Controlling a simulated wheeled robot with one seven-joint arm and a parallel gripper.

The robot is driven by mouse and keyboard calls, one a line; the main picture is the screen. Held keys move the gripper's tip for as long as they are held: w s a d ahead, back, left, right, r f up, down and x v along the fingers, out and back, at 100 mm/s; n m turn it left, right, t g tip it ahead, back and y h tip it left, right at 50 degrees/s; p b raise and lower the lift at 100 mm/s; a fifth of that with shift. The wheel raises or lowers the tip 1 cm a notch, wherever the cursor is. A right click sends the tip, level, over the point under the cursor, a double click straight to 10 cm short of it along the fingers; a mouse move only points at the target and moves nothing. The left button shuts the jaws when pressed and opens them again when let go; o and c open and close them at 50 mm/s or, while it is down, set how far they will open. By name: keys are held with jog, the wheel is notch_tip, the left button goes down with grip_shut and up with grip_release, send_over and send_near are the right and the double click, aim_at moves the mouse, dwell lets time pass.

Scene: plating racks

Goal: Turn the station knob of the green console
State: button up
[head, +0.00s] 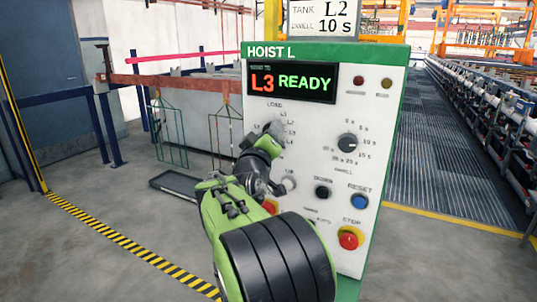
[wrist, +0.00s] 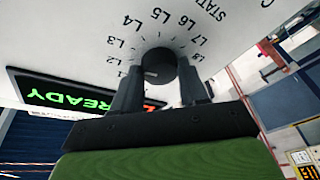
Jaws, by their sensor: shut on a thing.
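The green-edged console (head: 393,150) labelled HOIST L stands in front of me. Its display (head: 292,83) reads L3 READY, and the card (head: 325,18) on top reads TANK L2, DWELL 10 s. The dark station knob (wrist: 158,66) sits inside a ring of labels running from about L1 to L8 in the wrist view. My gripper (wrist: 160,84) is shut on this knob, with one finger on each side. A small light mark shows on the knob, but I cannot tell which label it points to. In the head view my gripper (head: 272,134) largely hides the knob.
The dwell knob (head: 347,143), a black button (head: 323,192), the blue RESET button (head: 359,202) and red STOP button (head: 348,239) are right of my arm. Another red button (head: 270,207) is partly behind it.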

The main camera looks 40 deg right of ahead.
jog(key=shift+f+m+b, duration=0.3)
jog(key=shift+m+b, duration=0.7)
jog(key=shift+b, duration=0.15)
jog(key=shift+r+h, duration=0.1)
jog(key=shift+h, duration=0.3)
jog(key=o, duration=1)
jog(key=shift+r, duration=0.1)
jog(key=shift+o, duration=0.2)
